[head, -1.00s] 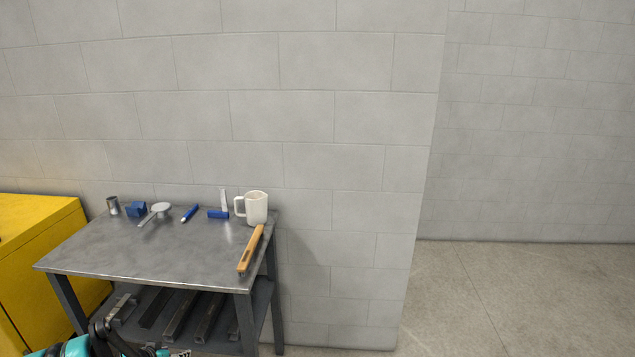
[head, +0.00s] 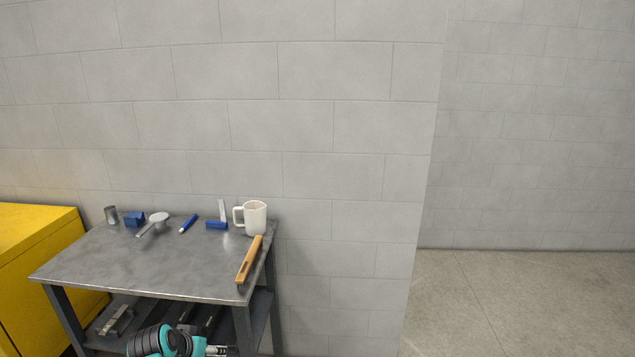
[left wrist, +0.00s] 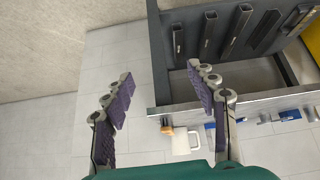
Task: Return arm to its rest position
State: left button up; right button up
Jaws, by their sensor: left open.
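My left arm (head: 168,341) shows at the bottom edge of the head view, in front of the metal table (head: 150,265) and below its top. In the left wrist view my left gripper (left wrist: 160,82) has its two fingers spread wide, with nothing between them. The table's edge and the white mug (left wrist: 186,143) lie beyond the fingers in that view. No contact with the table or its objects is visible. My right gripper is in neither view.
On the table stand a white mug (head: 255,217), a wooden-handled tool (head: 249,260), blue tools (head: 217,224) and a metal cup (head: 111,215). Metal bars lie on the lower shelf. A yellow cabinet (head: 38,270) stands left. Floor (head: 510,300) at right is clear.

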pick_arm(q)
jog(key=s+d+r, duration=0.1)
jog(key=s+d, duration=0.3)
jog(key=s, duration=0.5)
jog(key=s+d+r, duration=0.1)
jog(key=s+d, duration=0.4)
jog(key=s, duration=0.5)
jog(key=shift+s+d+r+y, duration=0.15)
jog(key=shift+r+y, duration=0.15)
jog(key=shift+r, duration=0.05)
